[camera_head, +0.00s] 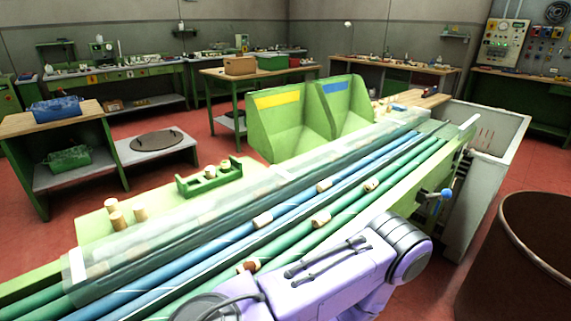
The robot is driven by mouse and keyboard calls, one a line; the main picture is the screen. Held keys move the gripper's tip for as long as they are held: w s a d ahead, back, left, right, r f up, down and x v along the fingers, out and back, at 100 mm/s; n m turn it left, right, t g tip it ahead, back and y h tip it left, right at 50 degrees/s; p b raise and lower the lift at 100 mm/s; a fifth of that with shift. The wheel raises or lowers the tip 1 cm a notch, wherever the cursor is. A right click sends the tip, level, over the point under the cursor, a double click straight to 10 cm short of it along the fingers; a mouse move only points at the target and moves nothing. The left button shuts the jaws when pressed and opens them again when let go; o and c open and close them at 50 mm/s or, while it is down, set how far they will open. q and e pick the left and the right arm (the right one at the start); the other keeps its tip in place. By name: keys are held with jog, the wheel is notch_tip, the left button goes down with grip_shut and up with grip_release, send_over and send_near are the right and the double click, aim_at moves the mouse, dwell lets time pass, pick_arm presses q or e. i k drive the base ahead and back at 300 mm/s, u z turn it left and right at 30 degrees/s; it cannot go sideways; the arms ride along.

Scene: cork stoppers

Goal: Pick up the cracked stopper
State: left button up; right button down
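Several cork stoppers lie on the blue and green rollers of the sorting line (190,250). One stopper (324,185) and another stopper (263,219) are on the blue roller. A third stopper (371,186) and a fourth stopper (321,218) are on the green roller. A darker, reddish-brown stopper (248,266) lies nearest, close beside my lilac arm and partly hidden by it. The stoppers are too small to tell which is cracked. My arm links cover the lower middle of the head view. Neither gripper's fingers show.
A clear cover runs along the line's far side. Beyond it, loose stoppers (140,213) and a green rack (210,178) stand on the bench. Two green bins carry yellow (278,98) and blue (334,86) labels. A brown barrel (515,260) stands at right.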

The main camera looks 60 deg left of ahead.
aim_at(324, 217)
jog(key=k, duration=0.1)
jog(key=z, duration=1.5)
jog(key=i, duration=1.1)
jog(key=u, duration=4.05)
